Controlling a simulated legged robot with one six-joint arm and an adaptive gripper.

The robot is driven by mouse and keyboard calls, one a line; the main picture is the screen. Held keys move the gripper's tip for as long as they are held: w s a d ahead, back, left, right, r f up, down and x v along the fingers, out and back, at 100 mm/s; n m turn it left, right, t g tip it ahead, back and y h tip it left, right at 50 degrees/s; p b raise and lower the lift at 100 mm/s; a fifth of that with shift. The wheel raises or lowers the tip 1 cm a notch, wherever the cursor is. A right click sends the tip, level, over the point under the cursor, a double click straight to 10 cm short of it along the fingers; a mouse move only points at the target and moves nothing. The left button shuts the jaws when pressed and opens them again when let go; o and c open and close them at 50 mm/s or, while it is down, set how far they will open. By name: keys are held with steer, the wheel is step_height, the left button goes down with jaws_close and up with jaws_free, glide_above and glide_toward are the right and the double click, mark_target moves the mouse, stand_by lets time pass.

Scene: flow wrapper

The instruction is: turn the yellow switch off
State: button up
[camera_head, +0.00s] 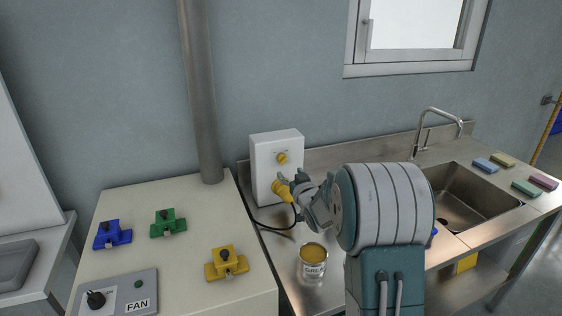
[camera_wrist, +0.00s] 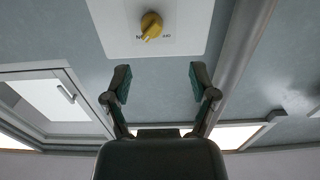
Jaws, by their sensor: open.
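The yellow switch (camera_head: 282,158) is a rotary knob on the front of a white box (camera_head: 262,148) standing against the wall on the steel counter. In the wrist view the yellow switch (camera_wrist: 151,25) sits near the top, on the white face, with its narrow grip tilted. Small dark lettering beside it is partly hidden and too small to read surely. My gripper (camera_head: 301,193) is in front of the box, just below and right of the knob. In the wrist view my gripper (camera_wrist: 160,84) is open and empty, fingers spread wide, apart from the knob.
A yellow plug (camera_head: 283,192) with a black cable is at the box, close to my gripper. A can (camera_head: 312,262) stands below. Blue (camera_head: 113,235), green (camera_head: 168,222) and yellow (camera_head: 227,263) fittings sit on the cream cabinet, beside a FAN panel (camera_head: 136,281). A sink (camera_head: 468,207) lies right.

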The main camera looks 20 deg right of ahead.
mark_target(285, 161)
steer(key=w, duration=0.2)
steer(key=w+d, duration=0.1)
steer(key=w, duration=0.2)
steer(key=w+d, duration=0.1)
steer(key=w, duration=0.2)
steer(key=shift+d+f, duration=0.1)
steer(key=shift+f, duration=0.05)
steer(key=shift+w+a, duration=0.35)
steer(key=shift+a, duration=0.55)
steer(key=shift+d, duration=0.45)
jaws_close()
